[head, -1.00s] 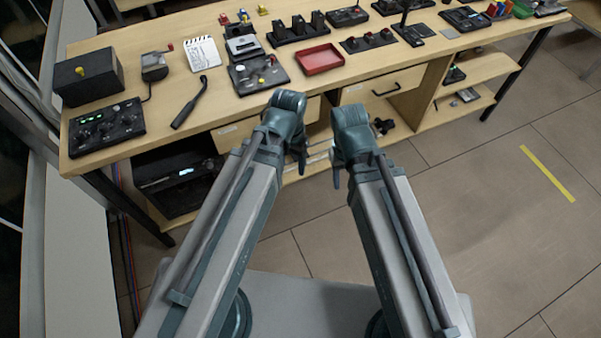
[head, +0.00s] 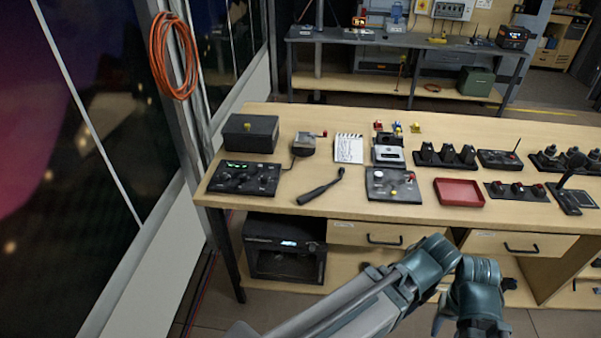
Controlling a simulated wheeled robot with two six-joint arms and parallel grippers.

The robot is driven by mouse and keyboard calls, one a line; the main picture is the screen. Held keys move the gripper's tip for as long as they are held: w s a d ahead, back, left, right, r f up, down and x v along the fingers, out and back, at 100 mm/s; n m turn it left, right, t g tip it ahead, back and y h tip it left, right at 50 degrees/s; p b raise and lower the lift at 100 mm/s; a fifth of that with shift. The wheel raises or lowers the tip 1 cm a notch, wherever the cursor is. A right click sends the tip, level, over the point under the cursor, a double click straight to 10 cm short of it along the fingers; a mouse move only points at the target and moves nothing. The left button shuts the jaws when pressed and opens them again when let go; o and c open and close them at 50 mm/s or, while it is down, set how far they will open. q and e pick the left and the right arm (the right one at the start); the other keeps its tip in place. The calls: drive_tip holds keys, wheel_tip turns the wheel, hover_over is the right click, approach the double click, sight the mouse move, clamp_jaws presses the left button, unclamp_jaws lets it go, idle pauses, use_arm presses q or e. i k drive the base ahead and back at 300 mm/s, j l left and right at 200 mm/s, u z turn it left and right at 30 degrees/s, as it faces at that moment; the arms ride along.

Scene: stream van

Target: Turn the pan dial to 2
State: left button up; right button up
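A black control panel (head: 243,178) with several knobs and a small green display lies at the left end of the wooden workbench. The knob labels are too small to read, so I cannot tell which one is the pan dial or where it points. My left arm reaches in from the bottom, below the bench front. My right arm is at the bottom right, close beside it. The grippers themselves are hidden behind or below the arm joints, and both arms are apart from the panel.
A black box (head: 250,133) stands behind the panel. A black machine (head: 284,250) sits under the bench.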

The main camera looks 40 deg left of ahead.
sight(223, 175)
drive_tip(key=u, duration=1.75)
